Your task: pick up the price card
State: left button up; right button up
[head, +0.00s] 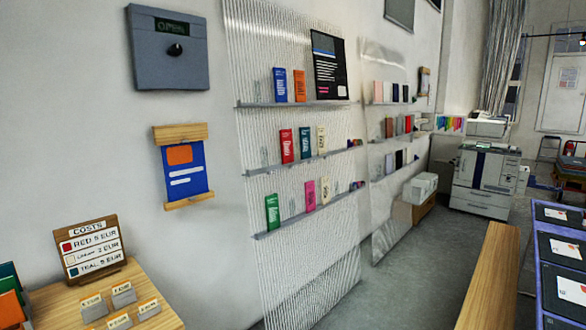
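Several small price cards stand in grey holders on the wooden table at the lower left. The back-left price card (91,301) and the back-right one (122,289) stand behind the front-right one (148,304) and the front-left one (119,321). Their lettering is too small to read surely, and I cannot tell which one the task means. A wooden "COSTS" board (92,249) stands upright behind them, listing prices in EUR beside coloured squares. Neither of my grippers is in view.
The wooden table (155,288) meets the wall. Green and orange items (10,295) stand at its left edge. Wall shelves (300,158) hold coloured packets. A wooden bench (494,280) and a table with dark cards (545,285) stand right. Grey floor between is clear.

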aim_at(87, 302)
jog(key=u, duration=0.6)
jog(key=i, duration=0.8)
jog(key=u, duration=0.75)
jog(key=i, duration=0.45)
jog(key=z, duration=0.45)
jog(key=k, duration=1.05)
jog(key=u, duration=1.25)
jog(key=i, duration=0.5)
jog(key=u, duration=0.05)
